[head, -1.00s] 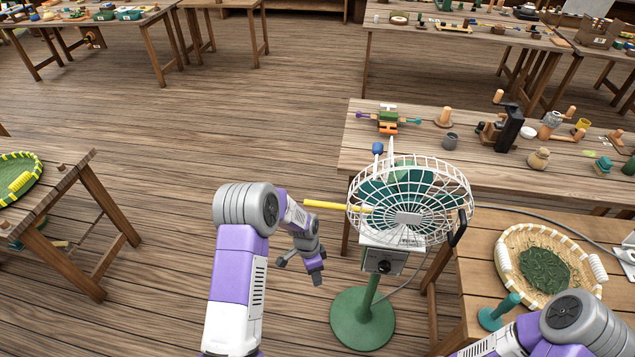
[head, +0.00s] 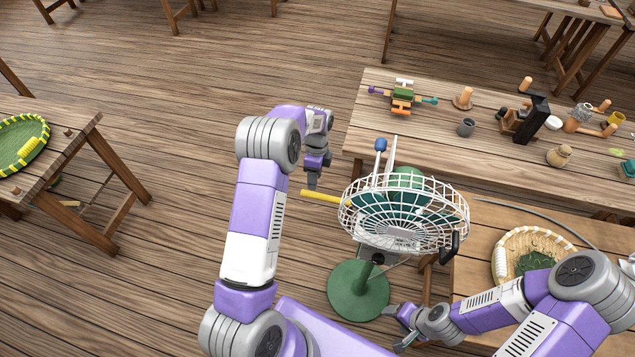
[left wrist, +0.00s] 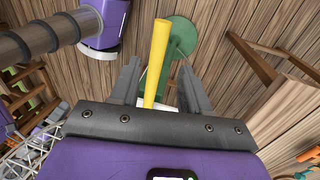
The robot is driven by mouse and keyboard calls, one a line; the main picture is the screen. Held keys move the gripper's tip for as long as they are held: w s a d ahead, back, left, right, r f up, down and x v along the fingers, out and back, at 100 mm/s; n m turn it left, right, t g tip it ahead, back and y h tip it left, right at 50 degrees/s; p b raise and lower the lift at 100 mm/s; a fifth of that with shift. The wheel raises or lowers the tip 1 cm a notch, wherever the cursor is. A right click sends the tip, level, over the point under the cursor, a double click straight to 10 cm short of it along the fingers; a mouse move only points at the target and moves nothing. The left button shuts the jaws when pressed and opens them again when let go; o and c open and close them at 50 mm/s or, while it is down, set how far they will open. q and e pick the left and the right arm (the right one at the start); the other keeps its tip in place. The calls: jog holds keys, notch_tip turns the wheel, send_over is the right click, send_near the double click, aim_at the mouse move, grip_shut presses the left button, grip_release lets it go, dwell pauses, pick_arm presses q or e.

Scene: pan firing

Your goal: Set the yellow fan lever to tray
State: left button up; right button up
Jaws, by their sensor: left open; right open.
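The yellow fan lever (head: 322,196) sticks out to the left from the white-caged fan (head: 403,214), which stands on a green round base (head: 358,292). My left gripper (head: 312,184) is open, pointing down at the lever's free end. In the left wrist view the lever (left wrist: 158,60) shows between the two open fingers (left wrist: 157,85); I cannot tell whether they touch it. My right gripper (head: 403,327) is open, low beside the fan base. The woven tray (head: 503,258) with green leaves lies on the table at the right, partly hidden by my right arm.
A wooden table (head: 360,140) behind the fan carries small tools, pots and a green-orange device (head: 402,100). A green tray with a yellow rim (head: 40,124) lies on the left table. Open floor lies between the left table and my left arm.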

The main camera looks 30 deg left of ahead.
pick_arm(q)
jog(key=f, duration=0.2)
jog(key=s+f, duration=0.1)
jog(key=f, duration=0.2)
jog(key=shift+s+d+f+p, duration=0.15)
jog(key=shift+s+f+p, duration=0.1)
jog(key=shift+f+p, duration=0.15)
grip_shut()
